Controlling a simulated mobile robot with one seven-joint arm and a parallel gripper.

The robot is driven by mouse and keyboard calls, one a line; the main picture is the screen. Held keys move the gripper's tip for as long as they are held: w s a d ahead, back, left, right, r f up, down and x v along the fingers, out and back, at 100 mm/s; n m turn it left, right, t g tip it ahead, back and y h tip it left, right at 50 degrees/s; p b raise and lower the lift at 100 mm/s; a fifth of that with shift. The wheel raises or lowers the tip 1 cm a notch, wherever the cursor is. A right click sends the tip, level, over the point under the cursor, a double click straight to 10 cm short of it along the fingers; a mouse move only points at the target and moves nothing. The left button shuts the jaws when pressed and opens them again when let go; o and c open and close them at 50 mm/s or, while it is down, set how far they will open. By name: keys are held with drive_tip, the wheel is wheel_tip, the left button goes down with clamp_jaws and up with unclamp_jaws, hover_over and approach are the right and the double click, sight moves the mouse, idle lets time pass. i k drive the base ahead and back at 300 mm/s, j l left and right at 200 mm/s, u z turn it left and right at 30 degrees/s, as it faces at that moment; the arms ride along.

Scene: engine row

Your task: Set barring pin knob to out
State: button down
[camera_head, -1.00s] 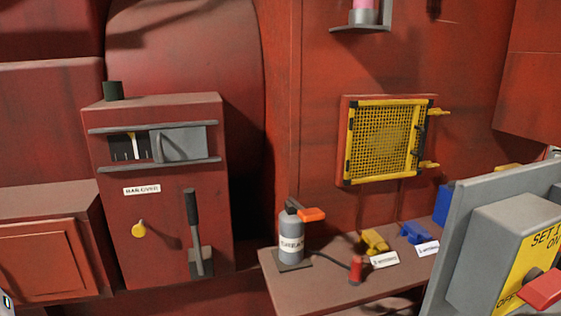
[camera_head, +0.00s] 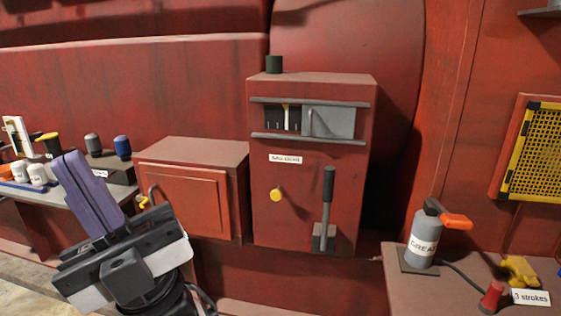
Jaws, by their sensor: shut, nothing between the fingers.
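The yellow knob (camera_head: 277,194), which looks like the barring pin knob, sticks out from the front of a red cabinet (camera_head: 350,165). It sits below a small white label whose text is blurred. I cannot tell whether it is in or out. My gripper (camera_head: 70,162) is at the lower left, with its purple fingers pointing up and shut together, holding nothing. It is well to the left of the knob and apart from it, in front of the low red box and the left bench.
A dark-handled lever (camera_head: 327,197) stands just right of the knob. A sliding grey cover (camera_head: 332,121) is above. A low red box (camera_head: 185,200) adjoins the cabinet on the left. A grease bottle (camera_head: 425,238) stands on the right bench (camera_head: 420,290). Several small items line the left bench.

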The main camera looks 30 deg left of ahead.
sight(276, 195)
drive_tip(key=i+j, duration=0.15)
drive_tip(key=j, duration=0.2)
drive_tip(key=i+j, duration=0.2)
drive_tip(key=j, duration=0.15)
drive_tip(key=i+j, duration=0.15)
drive_tip(key=j, duration=0.2)
